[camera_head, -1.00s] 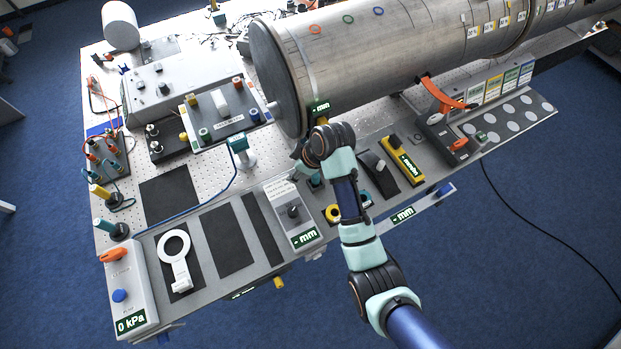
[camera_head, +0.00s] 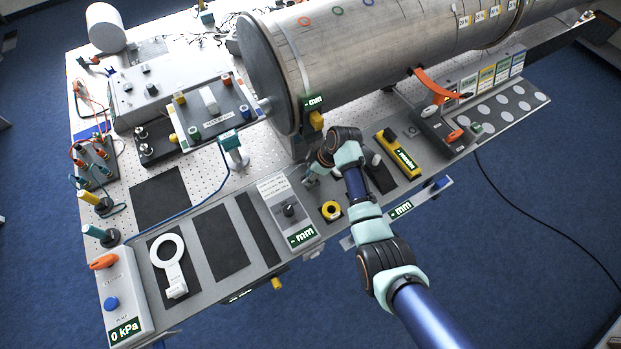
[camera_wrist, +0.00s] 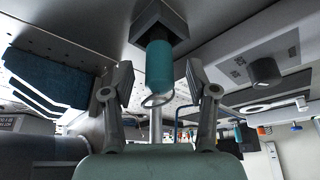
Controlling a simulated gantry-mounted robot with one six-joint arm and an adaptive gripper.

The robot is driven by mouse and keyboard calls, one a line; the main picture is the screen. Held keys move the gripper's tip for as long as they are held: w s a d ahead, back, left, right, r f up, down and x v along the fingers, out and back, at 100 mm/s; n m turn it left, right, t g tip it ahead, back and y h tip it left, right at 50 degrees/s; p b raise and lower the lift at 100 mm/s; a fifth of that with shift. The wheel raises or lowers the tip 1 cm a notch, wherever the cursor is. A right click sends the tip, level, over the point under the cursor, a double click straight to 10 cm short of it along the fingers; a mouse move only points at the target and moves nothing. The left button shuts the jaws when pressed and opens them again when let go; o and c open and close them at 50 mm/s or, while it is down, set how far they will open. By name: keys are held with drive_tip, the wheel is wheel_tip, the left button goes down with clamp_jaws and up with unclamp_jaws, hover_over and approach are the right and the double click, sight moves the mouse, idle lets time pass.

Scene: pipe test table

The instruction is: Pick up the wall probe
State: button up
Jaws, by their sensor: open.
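A teal cylinder (camera_wrist: 159,66), which I take to be the wall probe, sits in a dark square holder (camera_wrist: 158,24) in the wrist view. My gripper (camera_wrist: 160,78) is open, with one finger on each side of the cylinder. Gaps show between the fingers and the cylinder, so it is not gripped. A thin pale ring shows at the cylinder's end. In the head view my gripper (camera_head: 311,174) is low over the bench, and my wrist hides most of the area around the holder.
The large steel pipe (camera_head: 370,50) lies just behind my wrist. A grey box with an mm display (camera_head: 290,212) is at left, a yellow ring (camera_head: 331,210) in front, and a yellow instrument (camera_head: 398,155) at right. A teal-topped stand (camera_head: 232,148) with a blue cable is farther left.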

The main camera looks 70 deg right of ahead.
clamp_jaws()
idle(0.3)
wheel_tip(320, 180, up, 28)
drive_tip(key=p, duration=0.8)
drive_tip(key=c, duration=0.7)
unclamp_jaws()
clamp_jaws()
